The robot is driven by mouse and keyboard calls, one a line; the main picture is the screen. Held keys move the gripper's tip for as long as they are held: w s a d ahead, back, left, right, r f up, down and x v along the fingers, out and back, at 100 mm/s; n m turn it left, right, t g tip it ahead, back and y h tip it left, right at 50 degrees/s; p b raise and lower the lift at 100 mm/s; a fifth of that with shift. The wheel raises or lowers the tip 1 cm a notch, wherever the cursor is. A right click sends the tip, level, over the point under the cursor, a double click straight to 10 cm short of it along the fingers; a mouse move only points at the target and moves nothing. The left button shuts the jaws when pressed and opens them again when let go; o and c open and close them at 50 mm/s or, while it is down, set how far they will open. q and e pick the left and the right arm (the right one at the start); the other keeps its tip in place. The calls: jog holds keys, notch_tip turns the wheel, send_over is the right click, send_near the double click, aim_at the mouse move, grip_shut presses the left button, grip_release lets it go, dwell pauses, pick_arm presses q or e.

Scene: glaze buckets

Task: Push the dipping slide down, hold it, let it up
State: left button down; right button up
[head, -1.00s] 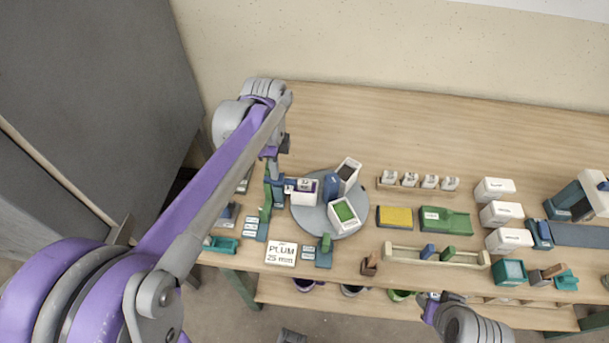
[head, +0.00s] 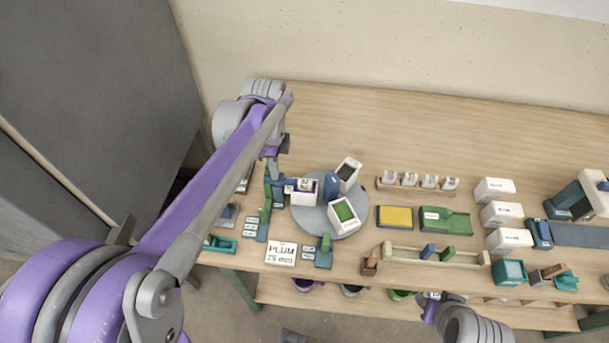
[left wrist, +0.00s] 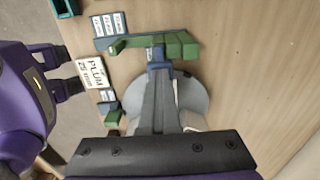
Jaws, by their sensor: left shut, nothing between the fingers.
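The dipping slide stands at the left of the turntable, with a green upright (head: 266,197) and a blue slide arm (head: 285,182) reaching right. A small white labelled piece (head: 306,184) is at the arm's end, over a white bucket (head: 303,198). My left gripper (head: 273,172) is shut and empty, pointing down at the blue slide. In the left wrist view its closed fingers (left wrist: 157,78) reach the blue part (left wrist: 156,64) beside the green stand (left wrist: 175,46); contact is hard to tell. My right gripper (head: 432,298) is at the table's front, open in the left wrist view (left wrist: 72,76).
The grey turntable (head: 300,220) carries white buckets, one with green glaze (head: 344,213), and a blue post (head: 331,186). A PLUM 25 min card (head: 281,254) lies in front. A yellow pad (head: 396,217) and green tray (head: 445,220) are to the right. The back of the table is clear.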

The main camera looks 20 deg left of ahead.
pick_arm(q)
jog(key=shift+r, duration=0.15)
pick_arm(e)
jog(key=shift+r, duration=0.1)
pick_arm(q)
notch_tip(320, 180, up, 10)
jog(key=p, duration=0.6)
jog(key=shift+r, duration=0.15)
pick_arm(e)
notch_tip(320, 180, up, 8)
jog(key=w, duration=0.2)
jog(key=shift+w+t, duration=0.3)
jog(key=shift+w, duration=0.1)
jog(key=shift+s, duration=0.1)
dwell(0.4)
pick_arm(q)
jog(key=s+d+f+n+t, duration=0.3)
jog(key=s+f+n, duration=0.1)
jog(key=s+n, duration=0.3)
jog(key=s+d+f+n+t, duration=0.2)
jog(key=s+d+f+n, duration=0.1)
jog(key=s+n, duration=0.3)
jog(key=shift+s+d+f+n+t, duration=0.4)
jog(key=shift+n, duration=0.8)
